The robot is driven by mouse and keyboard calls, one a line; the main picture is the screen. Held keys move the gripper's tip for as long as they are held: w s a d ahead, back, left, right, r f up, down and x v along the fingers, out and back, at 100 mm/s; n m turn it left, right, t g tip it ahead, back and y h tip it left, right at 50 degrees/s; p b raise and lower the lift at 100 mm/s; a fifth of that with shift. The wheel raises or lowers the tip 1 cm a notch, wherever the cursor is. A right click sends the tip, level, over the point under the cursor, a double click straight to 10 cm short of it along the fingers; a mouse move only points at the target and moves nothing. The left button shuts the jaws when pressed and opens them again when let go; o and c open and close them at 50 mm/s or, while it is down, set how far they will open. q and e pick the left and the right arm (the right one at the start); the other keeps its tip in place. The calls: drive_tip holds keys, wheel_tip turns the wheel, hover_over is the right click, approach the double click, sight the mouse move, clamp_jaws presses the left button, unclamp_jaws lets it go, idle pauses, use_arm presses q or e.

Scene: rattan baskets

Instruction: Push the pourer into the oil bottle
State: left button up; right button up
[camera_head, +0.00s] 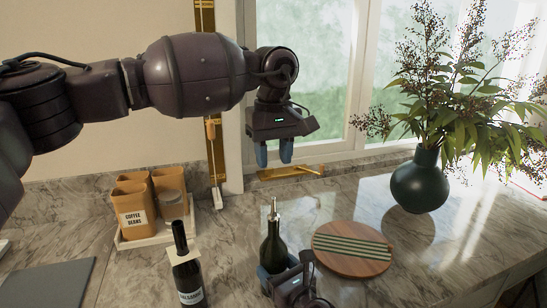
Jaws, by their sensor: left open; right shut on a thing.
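The dark green oil bottle (272,247) stands upright on the marble counter. A pale metal pourer (273,209) sits upright at the top of its neck; how deep it sits cannot be told. My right gripper (277,272) is shut on the oil bottle's lower body, and it hides the bottle's base. My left gripper (274,154) is open and empty, its blue fingers pointing down. It is above the pourer in the picture, with a clear gap between them.
A dark balsamic bottle (185,264) stands left of the oil bottle. A round striped wooden board (350,248) lies close on the right. Farther back are a tray (158,236) with canisters (135,205) and a dark vase (419,184) with branches. A window (310,80) closes the back.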

drive_tip(key=o, duration=1.4)
drive_tip(key=shift+c, duration=0.2)
drive_tip(key=shift+s+d, duration=0.1)
use_arm(q)
drive_tip(key=shift+r, duration=0.15)
use_arm(e)
drive_tip(key=v, duration=1)
drive_tip(key=shift+s+d+f, duration=0.1)
drive_tip(key=shift+s, duration=0.15)
